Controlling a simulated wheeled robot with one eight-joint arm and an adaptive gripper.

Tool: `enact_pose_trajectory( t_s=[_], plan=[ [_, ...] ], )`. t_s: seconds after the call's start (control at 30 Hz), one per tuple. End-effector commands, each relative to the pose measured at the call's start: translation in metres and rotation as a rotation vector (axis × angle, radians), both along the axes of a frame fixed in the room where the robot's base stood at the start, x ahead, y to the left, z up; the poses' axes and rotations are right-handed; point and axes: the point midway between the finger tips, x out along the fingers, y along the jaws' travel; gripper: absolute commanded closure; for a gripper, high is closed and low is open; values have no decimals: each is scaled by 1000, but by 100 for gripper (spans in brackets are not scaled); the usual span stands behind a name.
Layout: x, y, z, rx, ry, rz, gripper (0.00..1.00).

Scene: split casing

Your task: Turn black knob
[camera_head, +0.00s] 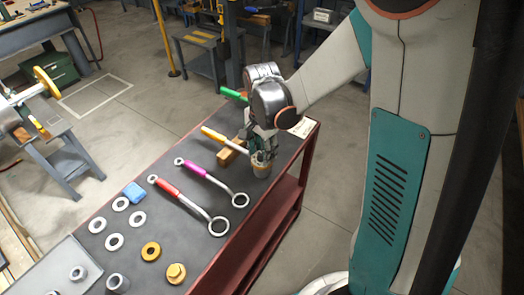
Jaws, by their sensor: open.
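My gripper (263,147) points down over the right part of the dark bench top, near its right edge. Its jaws are open. A small tan round part (262,171) stands directly below the fingers, and the fingers partly hide its top. I cannot tell whether they touch it. I cannot make out a black knob anywhere; the gripper covers some of this area.
The dark bench (195,237) has a red frame. A wooden block (227,157) and an orange-handled tool (214,135) lie just left of my gripper.

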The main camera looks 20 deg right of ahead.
Motion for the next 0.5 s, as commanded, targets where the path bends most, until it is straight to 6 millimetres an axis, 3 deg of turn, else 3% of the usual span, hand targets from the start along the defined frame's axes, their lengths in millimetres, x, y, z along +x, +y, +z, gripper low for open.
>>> enact_pose_trajectory(
  t_s=[0.13, 0.3, 0.33, 0.5],
  plan=[
    [0, 0, 0, 0, 0, 0, 59],
    [0, 0, 0, 0, 0, 0, 97],
    [0, 0, 1, 0, 0, 0, 100],
    [0, 0, 0, 0, 0, 1, 100]
  ],
)
